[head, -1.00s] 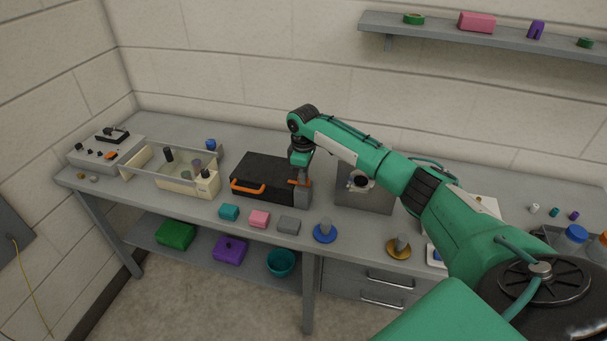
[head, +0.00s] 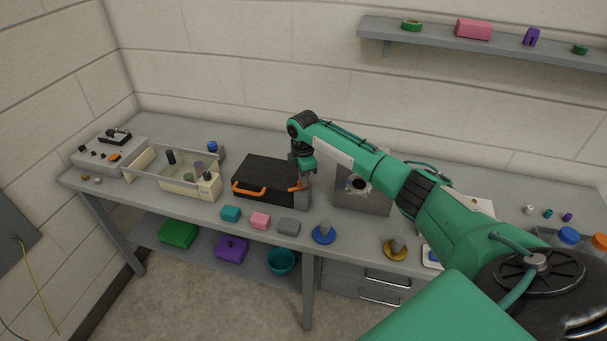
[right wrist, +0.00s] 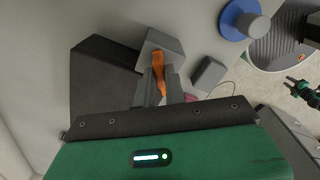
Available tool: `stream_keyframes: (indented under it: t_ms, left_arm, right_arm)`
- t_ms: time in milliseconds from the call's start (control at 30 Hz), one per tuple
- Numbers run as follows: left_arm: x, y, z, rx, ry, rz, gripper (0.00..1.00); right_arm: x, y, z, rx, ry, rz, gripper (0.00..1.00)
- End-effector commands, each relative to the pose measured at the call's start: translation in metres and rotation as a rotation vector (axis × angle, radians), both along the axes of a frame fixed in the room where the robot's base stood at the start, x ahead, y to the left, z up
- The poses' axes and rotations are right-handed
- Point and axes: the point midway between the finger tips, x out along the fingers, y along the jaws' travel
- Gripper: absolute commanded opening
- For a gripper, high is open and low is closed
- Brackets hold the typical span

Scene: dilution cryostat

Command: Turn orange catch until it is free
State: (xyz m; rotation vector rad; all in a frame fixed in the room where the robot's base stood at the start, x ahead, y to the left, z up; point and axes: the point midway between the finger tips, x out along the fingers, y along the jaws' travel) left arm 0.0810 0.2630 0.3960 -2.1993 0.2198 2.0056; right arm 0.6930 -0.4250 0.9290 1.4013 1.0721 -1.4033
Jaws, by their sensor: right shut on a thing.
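The orange catch (right wrist: 158,72) sits on a grey block (right wrist: 164,42) at the right end of a black case (head: 266,178). In the head view the catch (head: 295,186) is partly hidden by my right gripper (head: 304,182). In the right wrist view my right gripper (right wrist: 161,88) is shut on the catch, one finger on each side. The case also carries an orange handle (head: 249,190) at its front left. My left gripper (right wrist: 291,84) shows small at the right of the right wrist view, with its fingers apart, away from the bench; it is not in the head view.
Teal (head: 231,213), pink (head: 261,220) and grey (head: 289,226) blocks lie in front of the case. A blue-based peg (head: 324,234) stands to their right. A cream-ended bin (head: 173,190) is to the left, and a grey panel (head: 365,199) stands right of the gripper.

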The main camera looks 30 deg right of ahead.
Motion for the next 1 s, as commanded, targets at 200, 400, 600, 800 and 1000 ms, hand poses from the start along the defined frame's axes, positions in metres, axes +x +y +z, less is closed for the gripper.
stream_keyframes:
  t_ms: [200, 400, 600, 800, 1000]
  left_arm:
    - [0.0000, -0.0002, 0.0071, 0.000, 0.000, 0.000, 0.36]
    - [0.0000, -0.0003, 0.0095, 0.000, 0.000, 0.000, 0.36]
    - [0.0000, -0.0004, 0.0102, 0.000, 0.000, 0.000, 0.36]
    - [-0.0001, -0.0006, 0.0098, -0.001, 0.000, 0.000, 0.36]
    - [-0.0002, -0.0006, 0.0091, -0.001, 0.000, 0.000, 0.36]
  right_arm:
    - [0.0009, 0.0008, 0.0022, 0.003, -0.003, 0.204, 0.00]
    - [0.0010, 0.0008, 0.0018, 0.003, -0.004, 0.394, 0.00]
    - [0.0012, 0.0008, 0.0015, 0.003, -0.004, 0.581, 0.00]
    - [0.0012, 0.0007, 0.0014, 0.001, -0.005, 0.746, 0.00]
    - [0.0013, 0.0006, 0.0015, 0.002, -0.005, 0.872, 0.00]
